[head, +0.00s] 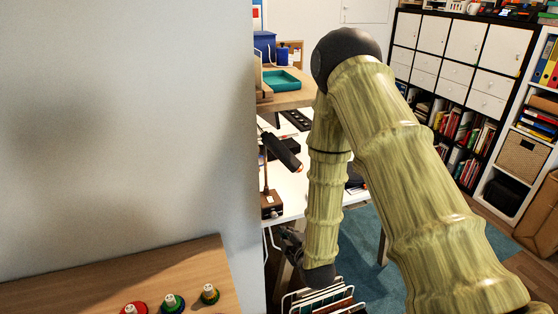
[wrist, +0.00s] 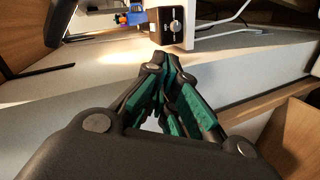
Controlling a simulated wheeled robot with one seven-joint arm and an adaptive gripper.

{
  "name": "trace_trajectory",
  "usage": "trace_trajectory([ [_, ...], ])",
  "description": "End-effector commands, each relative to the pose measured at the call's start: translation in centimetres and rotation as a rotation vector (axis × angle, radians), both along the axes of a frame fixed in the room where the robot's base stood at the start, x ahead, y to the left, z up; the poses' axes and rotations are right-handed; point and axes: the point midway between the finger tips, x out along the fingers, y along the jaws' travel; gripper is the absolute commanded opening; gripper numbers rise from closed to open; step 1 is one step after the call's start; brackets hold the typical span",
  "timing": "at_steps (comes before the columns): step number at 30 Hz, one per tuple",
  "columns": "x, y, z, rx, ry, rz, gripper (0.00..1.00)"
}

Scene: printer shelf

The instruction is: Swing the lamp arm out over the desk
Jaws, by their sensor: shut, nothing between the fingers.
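A dark lamp head (head: 283,151) with an orange-copper tip shows above the white desk (head: 292,187), left of my arm. It slants down to the right and seems to belong to a thin upright post near the wall's edge. My gripper (head: 291,243) is low beside the desk's front edge, below the lamp head and apart from it; my arm partly covers the desk. In the wrist view my gripper (wrist: 160,70) has its green-padded fingers closed together, with nothing held. I cannot make out the lamp for certain in that view.
A pale wall (head: 125,130) blocks the left. A wire rack with files (head: 318,300) stands below my gripper. A wooden shelf with a teal tray (head: 282,81) is above the desk.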

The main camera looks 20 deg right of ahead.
Motion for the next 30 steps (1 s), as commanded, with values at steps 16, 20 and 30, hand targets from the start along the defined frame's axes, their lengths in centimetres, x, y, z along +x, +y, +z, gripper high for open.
trace_trajectory([
  [16, 7.1, -0.7, 14.8, -0.353, -0.346, 0.054, 0.0],
  [20, 8.8, -0.7, 14.9, -0.35, -0.345, 0.053, 0.0],
  [30, 14.4, -0.7, 14.9, -0.35, -0.344, 0.053, 0.0],
])
